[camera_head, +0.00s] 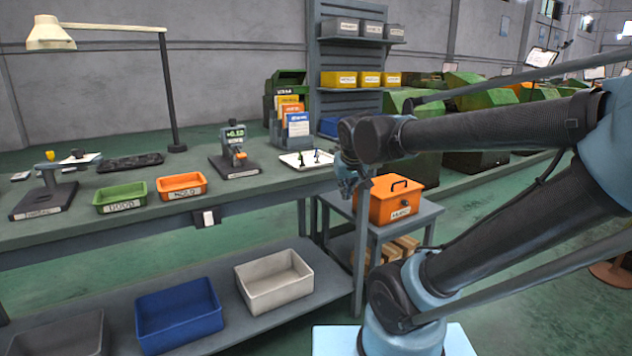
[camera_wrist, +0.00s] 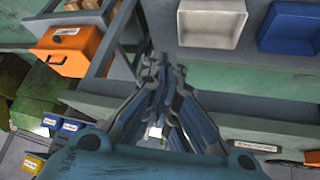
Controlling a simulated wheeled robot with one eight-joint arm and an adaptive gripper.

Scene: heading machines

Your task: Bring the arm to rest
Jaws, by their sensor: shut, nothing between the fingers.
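My arm reaches in from the right in the head view, folded at the elbow, with my gripper (camera_head: 350,182) hanging down at the right end of the workbench (camera_head: 240,203). In the wrist view my gripper (camera_wrist: 160,66) is shut, its fingers together with nothing between them. It is beside the orange box (camera_head: 392,209) on the side stand, and the arm hides part of that area. I cannot tell the exact gap between the fingers and the bench edge.
On the bench are a green tray (camera_head: 121,197), an orange tray (camera_head: 181,186), a gauge (camera_head: 235,150) and a white tray (camera_head: 306,159). Below are a blue bin (camera_head: 178,313) and a grey-white bin (camera_head: 274,281). A rack (camera_head: 345,70) with bins stands behind.

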